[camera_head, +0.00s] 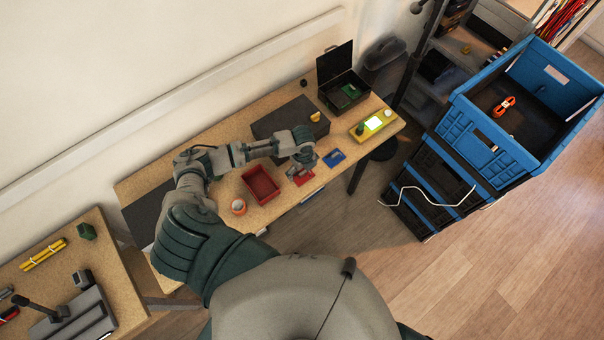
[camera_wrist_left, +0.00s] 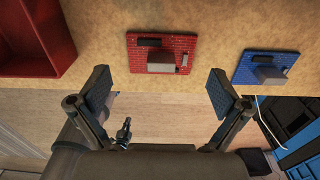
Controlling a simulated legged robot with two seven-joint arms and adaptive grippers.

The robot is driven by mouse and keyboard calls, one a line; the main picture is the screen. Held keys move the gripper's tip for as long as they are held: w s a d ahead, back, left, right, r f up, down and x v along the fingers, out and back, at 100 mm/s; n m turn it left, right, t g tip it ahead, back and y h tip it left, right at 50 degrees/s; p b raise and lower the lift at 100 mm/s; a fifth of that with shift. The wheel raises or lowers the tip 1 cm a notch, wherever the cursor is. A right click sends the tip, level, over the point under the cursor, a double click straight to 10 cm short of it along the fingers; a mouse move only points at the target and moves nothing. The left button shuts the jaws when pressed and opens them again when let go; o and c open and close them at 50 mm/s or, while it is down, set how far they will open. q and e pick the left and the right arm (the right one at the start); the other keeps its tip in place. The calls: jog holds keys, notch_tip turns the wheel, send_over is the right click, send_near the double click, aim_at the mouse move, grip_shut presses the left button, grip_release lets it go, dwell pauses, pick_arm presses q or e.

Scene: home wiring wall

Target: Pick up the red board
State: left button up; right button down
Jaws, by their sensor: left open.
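The red board (camera_wrist_left: 161,54) lies flat on the wooden table near its front edge, with a grey block and dark parts on it. In the head view the red board (camera_head: 302,177) shows small, partly hidden by my left gripper. My left gripper (camera_head: 303,160) is above the table close to the board. In the left wrist view its two fingers (camera_wrist_left: 160,92) are spread apart with nothing between them, and the board lies just beyond the gap. My right gripper is not in view.
A blue board (camera_head: 334,158) lies right of the red one. A red bin (camera_head: 262,184) and an orange tape roll (camera_head: 238,207) are to the left. Blue crates (camera_head: 480,140) stand beyond the table.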

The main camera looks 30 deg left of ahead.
pick_arm(q)
jog(key=shift+w+d+f, duration=0.15)
jog(key=shift+f, duration=1.25)
jog(key=shift+a, duration=0.2)
jog(key=c, duration=1.5)
jog(key=shift+s+d, duration=0.1)
jog(key=shift+s, duration=0.1)
jog(key=c, duration=0.4)
